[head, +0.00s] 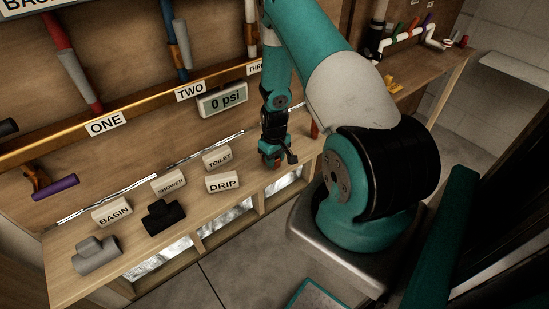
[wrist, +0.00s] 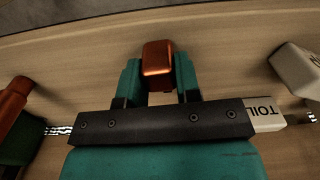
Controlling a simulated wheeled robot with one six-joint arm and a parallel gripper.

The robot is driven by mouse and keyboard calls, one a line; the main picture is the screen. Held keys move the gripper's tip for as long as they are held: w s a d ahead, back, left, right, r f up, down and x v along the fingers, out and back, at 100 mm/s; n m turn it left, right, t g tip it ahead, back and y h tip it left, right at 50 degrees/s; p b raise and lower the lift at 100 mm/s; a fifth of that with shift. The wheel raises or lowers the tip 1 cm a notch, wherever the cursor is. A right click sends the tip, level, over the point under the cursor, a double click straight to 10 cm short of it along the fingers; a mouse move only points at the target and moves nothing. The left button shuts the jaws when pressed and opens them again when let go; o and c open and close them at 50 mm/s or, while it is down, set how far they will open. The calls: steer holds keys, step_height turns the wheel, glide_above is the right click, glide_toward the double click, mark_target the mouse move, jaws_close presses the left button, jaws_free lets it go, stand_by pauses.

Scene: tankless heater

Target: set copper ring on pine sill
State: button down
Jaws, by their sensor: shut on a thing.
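The copper ring (wrist: 158,60) shows in the wrist view as a shiny copper-coloured block between the two teal fingers of my gripper (wrist: 158,85). My gripper is shut on it. In the head view my gripper (head: 270,158) points down over the right part of the pine sill (head: 200,209), and the ring shows only as a small reddish patch at the fingertips. The sill also fills the background of the wrist view (wrist: 60,70). The ring is at or just above the wood; I cannot tell whether it touches.
Blocks marked TOILET (head: 217,157), DRIP (head: 222,182), SHOWER (head: 169,184) and BASIN (head: 112,212) stand left of my gripper. A black fitting (head: 163,217) and a grey fitting (head: 97,255) lie farther left. A copper-coloured piece (wrist: 12,98) is at the wrist view's left edge.

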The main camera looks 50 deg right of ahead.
steer(key=shift+f+b, duration=0.3)
steer(key=shift+f, duration=0.15)
steer(key=c, duration=0.7)
jaws_free()
steer(key=shift+c, duration=0.2)
steer(key=shift+r, duration=0.1)
step_height(320, 180, up, 17)
steer(key=b, duration=0.1)
steer(key=shift+r+b, duration=0.2)
steer(key=shift+b, duration=0.15)
